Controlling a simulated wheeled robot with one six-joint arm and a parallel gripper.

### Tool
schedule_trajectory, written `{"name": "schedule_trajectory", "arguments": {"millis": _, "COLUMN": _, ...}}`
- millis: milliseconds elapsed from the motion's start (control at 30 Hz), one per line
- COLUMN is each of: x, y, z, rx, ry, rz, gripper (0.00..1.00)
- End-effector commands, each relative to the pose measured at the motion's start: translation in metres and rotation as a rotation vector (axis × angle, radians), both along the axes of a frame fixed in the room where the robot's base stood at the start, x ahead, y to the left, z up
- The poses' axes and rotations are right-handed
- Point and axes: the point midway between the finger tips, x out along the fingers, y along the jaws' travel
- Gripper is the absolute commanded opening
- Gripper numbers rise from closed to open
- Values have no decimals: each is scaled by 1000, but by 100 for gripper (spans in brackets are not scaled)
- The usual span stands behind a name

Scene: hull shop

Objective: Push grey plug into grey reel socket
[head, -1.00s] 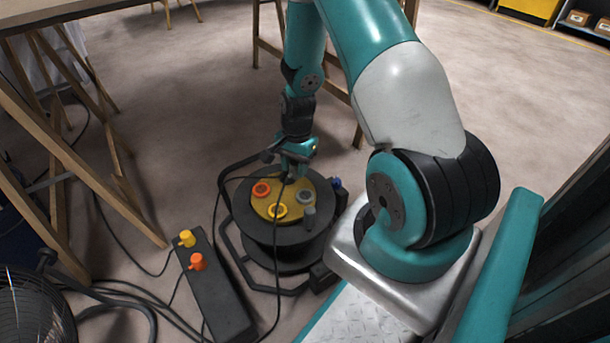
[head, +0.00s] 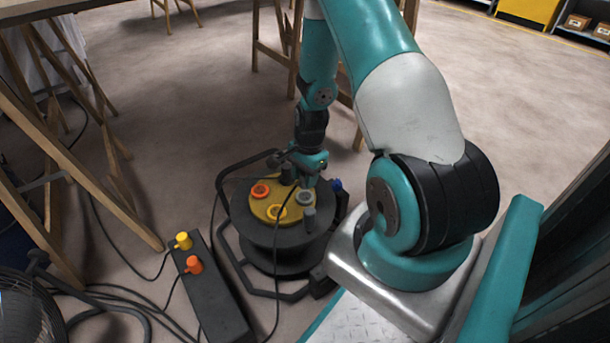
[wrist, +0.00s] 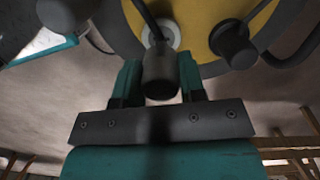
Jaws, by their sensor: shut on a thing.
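The grey socket (head: 304,198) is a grey ring on the right of the reel's yellow disc (head: 262,209). It also shows in the wrist view (wrist: 174,31), partly hidden. My gripper (head: 309,179) is over the disc's far right edge, just beyond the grey socket. In the wrist view its jaws are shut on the grey plug (wrist: 160,74). The plug overlaps the near part of the ring there, and a dark cable crosses it. In the head view the plug is hard to make out. I cannot tell whether it touches the socket.
The disc also has an orange socket (head: 260,191) and a yellow socket (head: 278,212). A dark cylinder (wrist: 235,46) stands beside the gripper, and a grey post (head: 310,219) on the reel's near side. A power strip (head: 211,298) with yellow and orange plugs lies left, among loose cables.

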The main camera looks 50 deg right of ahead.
Motion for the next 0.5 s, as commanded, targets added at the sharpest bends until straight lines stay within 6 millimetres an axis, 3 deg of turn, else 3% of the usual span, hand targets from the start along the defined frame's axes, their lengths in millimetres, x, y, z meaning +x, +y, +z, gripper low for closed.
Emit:
{"name": "schedule_trajectory", "arguments": {"millis": 200, "x": 0, "y": 0, "z": -27, "rx": 0, "ry": 0, "rz": 0, "gripper": 16}}
{"name": "schedule_trajectory", "arguments": {"millis": 500, "x": 0, "y": 0, "z": -37, "rx": 0, "ry": 0, "rz": 0, "gripper": 16}}
